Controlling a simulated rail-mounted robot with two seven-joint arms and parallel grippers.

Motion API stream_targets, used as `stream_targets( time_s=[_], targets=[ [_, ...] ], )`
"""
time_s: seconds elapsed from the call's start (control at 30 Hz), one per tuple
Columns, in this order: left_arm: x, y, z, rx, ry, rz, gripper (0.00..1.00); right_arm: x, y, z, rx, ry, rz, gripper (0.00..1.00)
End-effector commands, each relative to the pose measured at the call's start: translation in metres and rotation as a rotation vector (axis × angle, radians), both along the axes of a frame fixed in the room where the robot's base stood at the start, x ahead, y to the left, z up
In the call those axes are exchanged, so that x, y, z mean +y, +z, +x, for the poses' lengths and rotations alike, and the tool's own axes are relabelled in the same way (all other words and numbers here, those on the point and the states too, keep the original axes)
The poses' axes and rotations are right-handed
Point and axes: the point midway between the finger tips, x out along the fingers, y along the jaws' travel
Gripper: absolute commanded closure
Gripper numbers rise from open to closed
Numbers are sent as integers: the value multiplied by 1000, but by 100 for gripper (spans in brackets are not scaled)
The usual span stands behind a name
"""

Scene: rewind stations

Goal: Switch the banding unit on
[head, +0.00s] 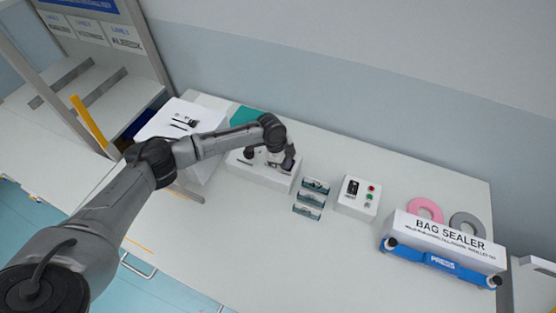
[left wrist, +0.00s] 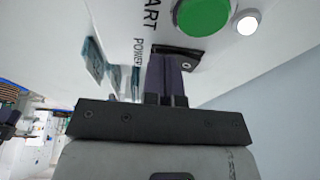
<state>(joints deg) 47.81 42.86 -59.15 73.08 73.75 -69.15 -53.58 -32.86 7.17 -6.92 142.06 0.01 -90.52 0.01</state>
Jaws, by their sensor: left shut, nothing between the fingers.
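A low white unit (head: 262,174) stands on the bench under my left gripper (head: 288,164) in the head view; no name is readable on it. The left wrist view shows a white panel close up, with a large green button (left wrist: 203,14), a small round white lamp (left wrist: 247,22) and printed words, "POWER" and part of "START". My left gripper (left wrist: 167,72) is shut and empty, its fingertips at a dark rocker switch (left wrist: 186,58) beside "POWER". The fingers partly hide the switch; I cannot tell its position or whether they touch it.
Several small teal packs (head: 311,197) lie right of the unit. Pink (head: 425,209) and grey rolls (head: 466,223) stand behind the sealer. The bench front is clear.

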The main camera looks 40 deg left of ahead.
Motion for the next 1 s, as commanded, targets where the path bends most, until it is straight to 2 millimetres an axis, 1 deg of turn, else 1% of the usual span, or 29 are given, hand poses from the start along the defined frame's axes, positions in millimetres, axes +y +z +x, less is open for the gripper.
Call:
stream_targets(
  time_s=[0.27,0.6,1.0],
  targets=[
    [1,1,2,0,0,-1,100,2,-2,-3,7,-5,7,57],
    [4,5,14,0,2,-1,100,2,-7,-3,8,-7,8,57],
    [4,8,14,1,1,-1,100,0,-5,-3,7,-1,0,57]
  ],
)
